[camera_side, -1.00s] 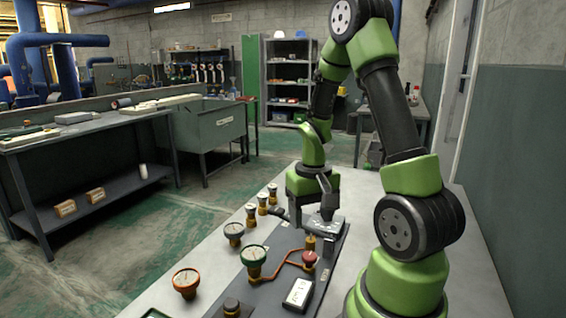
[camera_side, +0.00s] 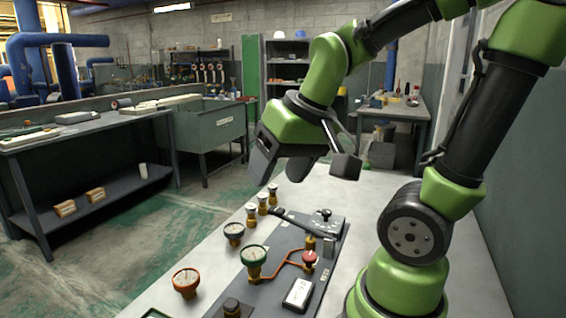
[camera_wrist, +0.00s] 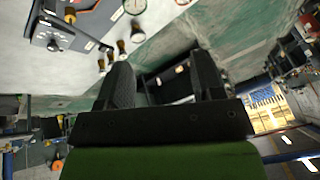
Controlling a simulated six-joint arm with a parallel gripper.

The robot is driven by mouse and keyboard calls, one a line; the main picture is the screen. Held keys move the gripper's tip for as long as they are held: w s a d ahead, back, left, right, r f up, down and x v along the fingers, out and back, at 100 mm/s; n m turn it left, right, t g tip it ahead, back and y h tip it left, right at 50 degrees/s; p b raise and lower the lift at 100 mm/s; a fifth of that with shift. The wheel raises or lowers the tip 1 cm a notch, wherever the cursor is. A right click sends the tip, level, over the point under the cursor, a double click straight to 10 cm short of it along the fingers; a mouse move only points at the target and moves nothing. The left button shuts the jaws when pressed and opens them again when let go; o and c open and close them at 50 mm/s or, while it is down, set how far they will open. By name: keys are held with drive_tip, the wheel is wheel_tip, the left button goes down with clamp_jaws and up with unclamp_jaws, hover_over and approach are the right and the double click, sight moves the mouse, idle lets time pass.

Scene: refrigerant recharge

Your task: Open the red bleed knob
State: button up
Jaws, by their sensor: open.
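The red bleed knob (camera_side: 310,258) sits on the grey panel (camera_side: 318,272) on the table, in front of a small brass fitting (camera_side: 311,242) and joined to an orange pipe (camera_side: 287,262). I cannot make out the knob in the wrist view. My gripper (camera_side: 284,175) is raised well above the far end of the panel and tilted, apart from the knob. In the wrist view its two dark fingers (camera_wrist: 165,78) are spread with nothing between them.
A green-rimmed gauge (camera_side: 254,256), an orange-rimmed gauge (camera_side: 186,281) and several smaller gauges stand left of the knob. A black lever (camera_side: 298,221) and black knob (camera_side: 323,214) lie behind it. A white label box (camera_side: 298,292) is in front.

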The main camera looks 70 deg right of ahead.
drive_tip(key=shift+s+a+r+n+t+y, duration=0.2)
drive_tip(key=shift+s+a+r, duration=0.1)
drive_tip(key=shift+a, duration=0.15)
drive_tip(key=shift+s+a+r+n+t+y, duration=0.1)
drive_tip(key=shift+s+a+r+t, duration=0.1)
drive_tip(key=shift+s+a+r, duration=0.25)
drive_tip(key=shift+s+a+r+n+t+y, duration=0.1)
drive_tip(key=shift+s+a+r+t, duration=0.1)
drive_tip(key=shift+a, duration=0.3)
drive_tip(key=shift+s+a+r+n+t+y, duration=0.3)
drive_tip(key=shift+s+a+r, duration=0.1)
drive_tip(key=shift+s+a, duration=0.25)
drive_tip(key=shift+s+a+r+n+t+y, duration=0.2)
drive_tip(key=shift+s+a+r+y, duration=0.15)
drive_tip(key=shift+s+a, duration=0.25)
